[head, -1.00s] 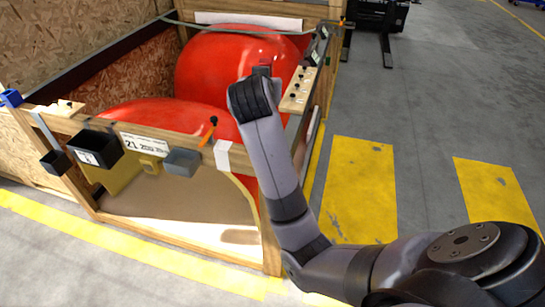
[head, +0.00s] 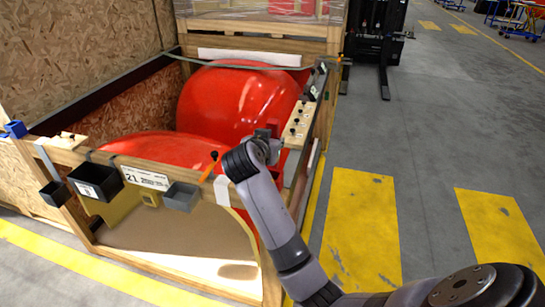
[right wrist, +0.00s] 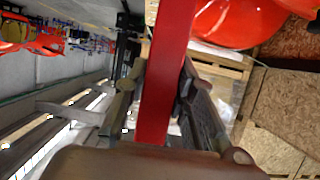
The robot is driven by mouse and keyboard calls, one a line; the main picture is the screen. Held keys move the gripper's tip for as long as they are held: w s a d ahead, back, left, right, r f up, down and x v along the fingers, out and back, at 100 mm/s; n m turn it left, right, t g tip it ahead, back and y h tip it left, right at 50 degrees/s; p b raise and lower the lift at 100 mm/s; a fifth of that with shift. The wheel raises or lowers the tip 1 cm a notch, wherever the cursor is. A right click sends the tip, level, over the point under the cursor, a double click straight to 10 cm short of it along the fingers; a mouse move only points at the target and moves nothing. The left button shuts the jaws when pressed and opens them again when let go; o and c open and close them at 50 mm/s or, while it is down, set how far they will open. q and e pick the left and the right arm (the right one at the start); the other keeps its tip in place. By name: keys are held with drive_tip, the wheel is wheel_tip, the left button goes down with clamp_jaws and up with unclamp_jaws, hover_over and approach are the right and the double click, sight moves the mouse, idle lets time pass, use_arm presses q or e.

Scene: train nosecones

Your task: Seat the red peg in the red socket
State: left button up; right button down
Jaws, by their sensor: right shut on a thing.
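My right gripper (head: 268,138) is in front of the red nosecone (head: 236,100), near the crate's right front corner. In the right wrist view its fingers (right wrist: 164,95) are closed on a long red bar, the red peg (right wrist: 165,70), which runs up out of the picture. In the head view the peg cannot be made out, as the wrist hides most of the gripper. I cannot pick out the red socket in either view. My left gripper is in neither view.
A wooden crate (head: 150,258) holds the red nosecones. A wooden strip with black knobs (head: 299,125) is on its right rail. A black bin (head: 95,182), a grey bin (head: 181,197) and an orange-handled tool (head: 208,168) are along the front.

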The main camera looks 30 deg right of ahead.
wheel_tip(320, 180, down, 6)
drive_tip(key=shift+r+p, duration=0.15)
drive_tip(key=shift+p, duration=0.15)
drive_tip(key=c, duration=1.3)
unclamp_jaws()
drive_tip(key=shift+c, duration=0.2)
